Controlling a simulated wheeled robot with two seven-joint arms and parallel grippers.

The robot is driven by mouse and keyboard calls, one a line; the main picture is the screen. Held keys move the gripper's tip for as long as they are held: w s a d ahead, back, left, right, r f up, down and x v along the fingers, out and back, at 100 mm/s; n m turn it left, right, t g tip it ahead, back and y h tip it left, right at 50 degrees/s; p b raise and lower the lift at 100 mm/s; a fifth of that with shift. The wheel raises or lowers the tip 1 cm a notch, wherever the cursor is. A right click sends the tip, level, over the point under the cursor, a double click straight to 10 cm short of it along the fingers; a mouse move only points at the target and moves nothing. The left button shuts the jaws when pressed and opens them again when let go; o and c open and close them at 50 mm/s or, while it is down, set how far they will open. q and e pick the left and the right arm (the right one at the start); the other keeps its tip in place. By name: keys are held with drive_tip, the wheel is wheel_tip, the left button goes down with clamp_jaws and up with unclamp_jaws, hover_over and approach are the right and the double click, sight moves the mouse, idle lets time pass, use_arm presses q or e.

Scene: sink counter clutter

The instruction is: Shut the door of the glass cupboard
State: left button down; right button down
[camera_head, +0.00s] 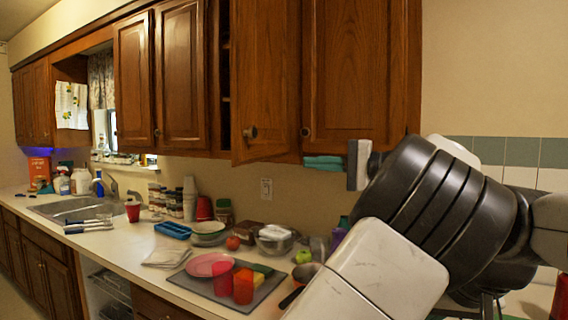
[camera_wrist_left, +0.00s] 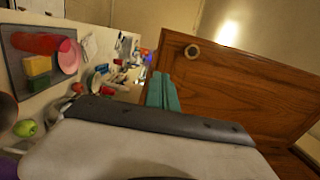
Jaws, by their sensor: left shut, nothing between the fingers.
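The wooden cupboard door (camera_head: 266,75) stands ajar in the middle of the head view. Its left edge, with a round knob (camera_head: 250,132), swings out toward me, and a dark gap (camera_head: 226,85) with shelf edges shows to its left. My left gripper (camera_head: 358,165) is shut and empty, below the closed door (camera_head: 345,75) to the right, apart from the ajar door. In the left wrist view my gripper (camera_wrist_left: 155,122) fills the bottom, and a wooden door (camera_wrist_left: 240,90) with a round knob lies beyond it; I cannot tell which door. My right gripper is out of view.
The counter below holds a dark board (camera_head: 205,286), a pink plate (camera_head: 208,264), red cups (camera_head: 243,287), bowls, a green apple (camera_head: 303,257) and a sink (camera_head: 75,207).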

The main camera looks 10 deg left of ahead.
sight(253, 160)
use_arm(q)
drive_tip(key=x, duration=1.4)
